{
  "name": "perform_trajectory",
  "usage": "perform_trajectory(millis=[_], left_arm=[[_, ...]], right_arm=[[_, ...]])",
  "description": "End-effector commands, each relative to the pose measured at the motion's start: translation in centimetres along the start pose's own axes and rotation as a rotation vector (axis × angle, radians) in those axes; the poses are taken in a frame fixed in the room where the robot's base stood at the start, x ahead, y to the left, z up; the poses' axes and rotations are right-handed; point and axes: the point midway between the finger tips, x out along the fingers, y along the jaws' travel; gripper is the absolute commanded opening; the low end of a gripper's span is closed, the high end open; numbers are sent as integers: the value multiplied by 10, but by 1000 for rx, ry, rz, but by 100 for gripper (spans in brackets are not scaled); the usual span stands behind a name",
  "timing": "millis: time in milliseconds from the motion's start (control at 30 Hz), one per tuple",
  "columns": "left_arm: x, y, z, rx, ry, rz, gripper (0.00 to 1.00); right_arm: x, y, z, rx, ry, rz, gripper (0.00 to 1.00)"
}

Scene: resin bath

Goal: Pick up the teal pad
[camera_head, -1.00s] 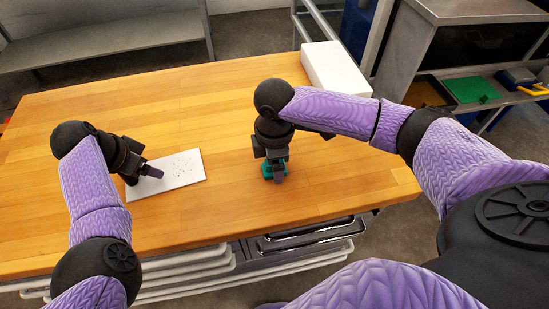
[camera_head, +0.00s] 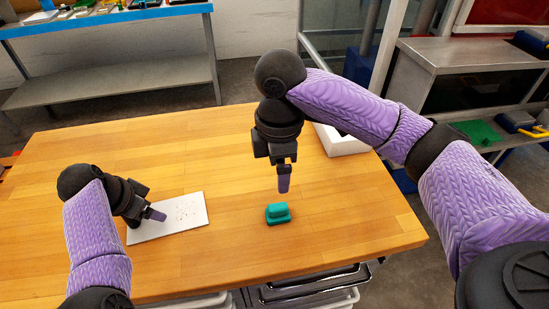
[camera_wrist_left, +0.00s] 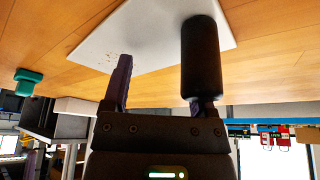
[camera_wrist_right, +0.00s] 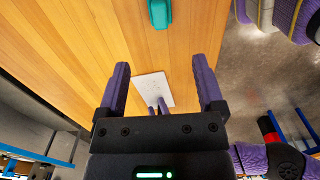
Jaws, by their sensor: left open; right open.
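The teal pad (camera_head: 278,216), a small block with a raised grip on top, lies on the wooden table. My right gripper (camera_head: 284,186) is above it, apart from it, open and empty. In the right wrist view the pad (camera_wrist_right: 160,13) shows at the top edge, beyond the spread fingers (camera_wrist_right: 161,84). My left gripper (camera_head: 156,214) is low over a white speckled plate (camera_head: 188,214), open. In the left wrist view a black cylinder (camera_wrist_left: 202,58) hides most of one finger; I cannot tell whether it touches the finger. The pad (camera_wrist_left: 28,80) shows there at the left.
The wooden table (camera_head: 340,220) has free room around the pad. A white box (camera_head: 342,138) stands at its far right edge. A metal shelf unit (camera_head: 470,80) with a green item (camera_head: 478,131) stands beyond on the right. A blue-edged shelf (camera_head: 110,20) is at the back left.

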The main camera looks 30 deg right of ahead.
Motion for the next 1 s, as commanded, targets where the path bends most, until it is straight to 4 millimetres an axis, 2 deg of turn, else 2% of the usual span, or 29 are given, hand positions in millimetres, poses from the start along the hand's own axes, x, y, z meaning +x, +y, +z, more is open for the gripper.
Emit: perform_trajectory(millis=[33,100,267,433,633,800,900,1000], left_arm=[[0,0,0,0,0,0,74],[0,0,0,0,0,0,74],[0,0,0,0,0,0,74],[0,0,0,0,0,0,74],[0,0,0,0,0,0,74],[0,0,0,0,0,0,74],[0,0,0,0,0,0,74],[0,0,0,0,0,0,74]], right_arm=[[0,0,0,0,0,0,87],[2,0,-1,-1,1,-1,94],[20,0,-8,1,1,-2,94],[59,-1,-7,2,-2,-3,94],[89,0,-6,1,0,-2,94],[123,0,-4,2,1,-1,94],[133,0,-4,0,0,0,94],[135,0,-4,-1,1,1,94]])
